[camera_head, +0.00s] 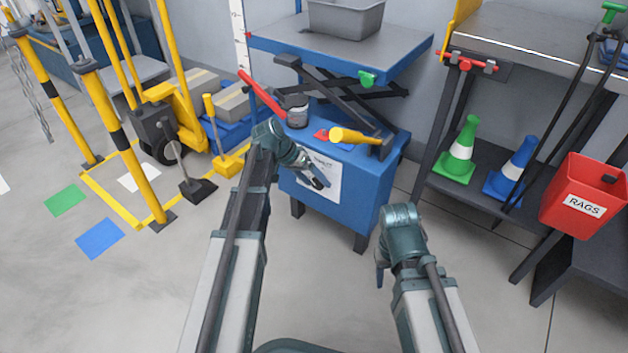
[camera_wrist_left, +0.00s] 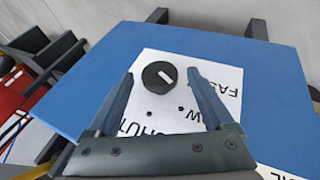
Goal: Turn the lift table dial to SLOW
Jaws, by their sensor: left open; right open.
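The dial (camera_wrist_left: 159,77) is a round black knob with a white pointer line, on a white label plate (camera_wrist_left: 150,60) on the blue lift table cabinet (camera_head: 365,200). The lettering is upside down: FAST is to the right, a word ending in W is lower right, and SHUT is lower left, partly hidden. My left gripper (camera_wrist_left: 160,73) is open, its fingers either side of the dial in the picture; I cannot tell if they touch it. My right gripper (camera_head: 381,274) hangs low in front of the cabinet.
Yellow posts (camera_head: 125,140) stand at left. A red RAGS bin (camera_head: 585,195) and cones are at right. The floor around the right gripper is clear.

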